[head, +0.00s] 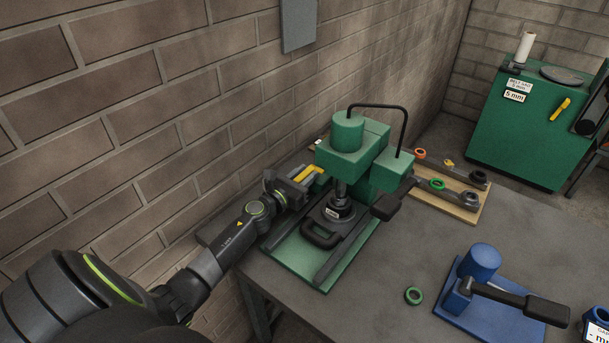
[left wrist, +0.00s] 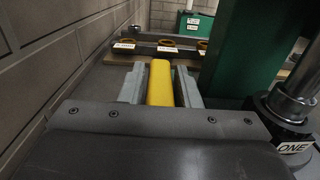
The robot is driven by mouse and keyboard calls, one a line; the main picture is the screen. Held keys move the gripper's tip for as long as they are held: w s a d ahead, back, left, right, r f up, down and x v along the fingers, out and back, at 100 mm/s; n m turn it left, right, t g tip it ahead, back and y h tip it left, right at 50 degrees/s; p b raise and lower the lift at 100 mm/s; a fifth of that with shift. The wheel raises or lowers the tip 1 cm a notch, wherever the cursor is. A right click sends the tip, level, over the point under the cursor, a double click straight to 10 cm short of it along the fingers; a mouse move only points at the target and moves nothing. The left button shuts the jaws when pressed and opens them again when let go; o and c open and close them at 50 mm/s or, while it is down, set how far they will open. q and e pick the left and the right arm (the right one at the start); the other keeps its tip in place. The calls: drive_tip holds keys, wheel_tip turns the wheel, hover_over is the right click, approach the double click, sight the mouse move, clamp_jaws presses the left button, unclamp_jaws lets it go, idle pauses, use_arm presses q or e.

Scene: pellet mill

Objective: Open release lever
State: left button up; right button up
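The yellow release lever (head: 307,171) sticks out from the left side of the green press (head: 345,157) on the table. My left gripper (head: 301,177) reaches it from the left, low beside the wall. In the left wrist view the yellow lever (left wrist: 160,84) lies between the two grey fingers (left wrist: 160,88), with no clear gap on either side, so the gripper looks shut on it. My right gripper is not in view.
A black-handled die (head: 325,225) sits on the press's green base (head: 284,257). A wooden board (head: 455,207) with ringed tools lies behind right. The brick wall (head: 190,100) is close on the left.

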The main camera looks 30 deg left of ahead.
use_arm(q)
clamp_jaws()
drive_tip(key=m+h+b, duration=0.2)
drive_tip(key=h+b, duration=0.1)
drive_tip(key=b, duration=0.1)
drive_tip(key=a+m+g+h+b, duration=0.1)
drive_tip(key=m+h+b, duration=0.1)
drive_tip(key=h+b, duration=0.1)
drive_tip(key=shift+w+f+g+b, duration=0.2)
drive_tip(key=shift+g+b, duration=0.1)
drive_tip(key=shift+b, duration=0.1)
drive_tip(key=shift+a+r+m+h+b, duration=0.15)
drive_tip(key=shift+m+h+b, duration=0.15)
drive_tip(key=shift+h+b, duration=0.3)
drive_tip(key=shift+r, duration=0.1)
drive_tip(key=shift+o, duration=1.8)
unclamp_jaws()
wheel_tip(320, 180, up, 10)
drive_tip(key=p, duration=0.1)
